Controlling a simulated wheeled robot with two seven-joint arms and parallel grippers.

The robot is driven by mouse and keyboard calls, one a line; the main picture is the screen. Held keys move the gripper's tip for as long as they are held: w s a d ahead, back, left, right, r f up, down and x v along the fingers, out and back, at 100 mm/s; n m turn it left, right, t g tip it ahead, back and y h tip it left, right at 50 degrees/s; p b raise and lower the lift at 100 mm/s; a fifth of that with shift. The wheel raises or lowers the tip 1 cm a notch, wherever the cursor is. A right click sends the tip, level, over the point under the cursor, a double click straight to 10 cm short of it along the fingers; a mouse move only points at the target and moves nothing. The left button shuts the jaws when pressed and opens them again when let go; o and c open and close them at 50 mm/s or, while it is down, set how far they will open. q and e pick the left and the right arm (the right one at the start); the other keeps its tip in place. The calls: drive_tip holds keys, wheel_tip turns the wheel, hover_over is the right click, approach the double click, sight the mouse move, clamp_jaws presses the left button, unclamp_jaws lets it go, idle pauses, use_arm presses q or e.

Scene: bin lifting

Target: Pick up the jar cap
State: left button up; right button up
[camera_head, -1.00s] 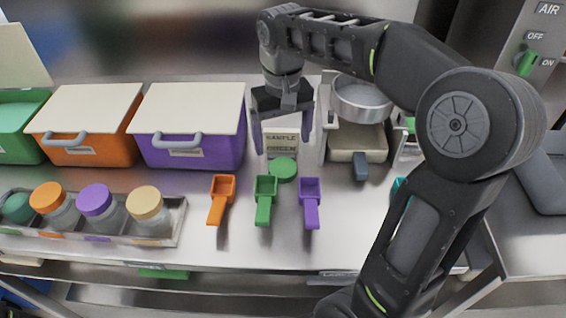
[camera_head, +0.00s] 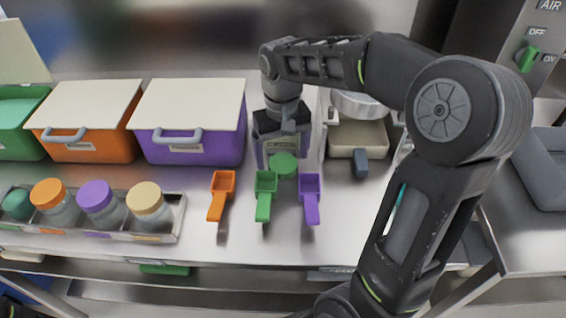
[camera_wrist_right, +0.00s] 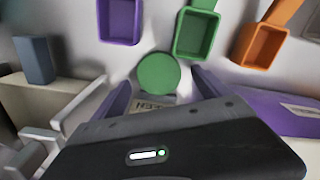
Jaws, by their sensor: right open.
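The jar cap is a green disc (camera_head: 284,164) lying flat on the steel table, just behind the green and purple scoops. It also shows in the right wrist view as a green disc (camera_wrist_right: 159,73) beyond the fingertips. My right gripper (camera_head: 282,154) points down over the table, just behind the cap. In the wrist view, its two fingers (camera_wrist_right: 160,90) are apart, one toward each side of the cap, with nothing visible held between them. A small labelled sample container stands behind the cap, partly hidden by the gripper. My left gripper is not in view.
A green scoop (camera_head: 265,184), purple scoop (camera_head: 310,187) and orange scoop (camera_head: 222,184) lie near the cap. A purple bin (camera_head: 203,150) stands left of the gripper, a scale (camera_head: 358,137) right. A metal rack (camera_head: 174,216) holds several jars at left.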

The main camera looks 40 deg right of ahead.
drive_tip(key=shift+f, duration=0.65)
drive_tip(key=shift+c, duration=0.4)
drive_tip(key=c, duration=1.4)
